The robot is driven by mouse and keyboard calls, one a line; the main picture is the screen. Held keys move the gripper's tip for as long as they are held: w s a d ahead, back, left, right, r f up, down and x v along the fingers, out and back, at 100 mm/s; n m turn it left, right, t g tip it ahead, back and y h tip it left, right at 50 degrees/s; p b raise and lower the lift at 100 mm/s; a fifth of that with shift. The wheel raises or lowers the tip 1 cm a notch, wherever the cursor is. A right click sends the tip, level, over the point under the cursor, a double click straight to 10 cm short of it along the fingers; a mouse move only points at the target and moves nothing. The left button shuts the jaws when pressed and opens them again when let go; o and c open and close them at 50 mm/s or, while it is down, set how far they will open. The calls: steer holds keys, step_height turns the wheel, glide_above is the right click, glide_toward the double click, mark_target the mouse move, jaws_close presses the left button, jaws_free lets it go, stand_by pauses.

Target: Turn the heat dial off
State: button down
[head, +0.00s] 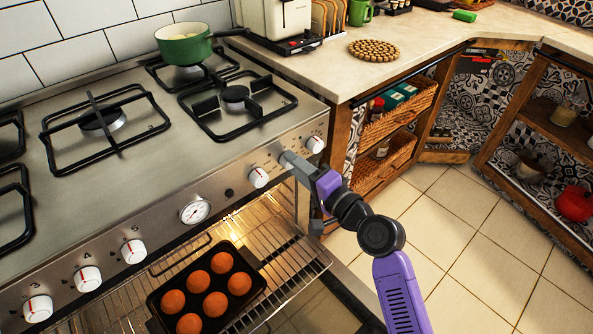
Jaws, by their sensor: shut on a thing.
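My gripper (286,158) is at the right part of the steel oven front panel, between two white dials with red marks. One white dial (258,177) is just left of the gripper, and another (315,144) is just right of it. The gripper is shut at the panel, on what appears to be the heat dial between these two. That dial is hidden behind the gripper, so its angle cannot be read. A round gauge (195,210) and several more white dials (133,251) lie further left along the panel.
The oven below is lit and open, with a rack (285,270) pulled out holding a dark muffin tray (250,258). A green pot (185,45) stands on a rear burner. A wooden shelf unit with baskets (405,105) is right of the oven. The tiled floor (470,240) is clear.

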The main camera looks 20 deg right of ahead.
steer(key=shift+f+n+t+h+b, duration=0.2)
steer(key=shift+n+t+b, duration=0.1)
steer(key=shift+n+b, duration=3.65)
steer(key=shift+f+n+t+h+b, duration=0.15)
steer(key=shift+n+t+b, duration=0.15)
steer(key=shift+n+b, duration=3.65)
steer(key=shift+n+p, duration=0.75)
steer(key=shift+n, duration=0.25)
steer(key=shift+r, duration=0.1)
steer(key=c, duration=1)
jaws_free()
steer(key=shift+o, duration=0.2)
steer(key=shift+s, duration=0.15)
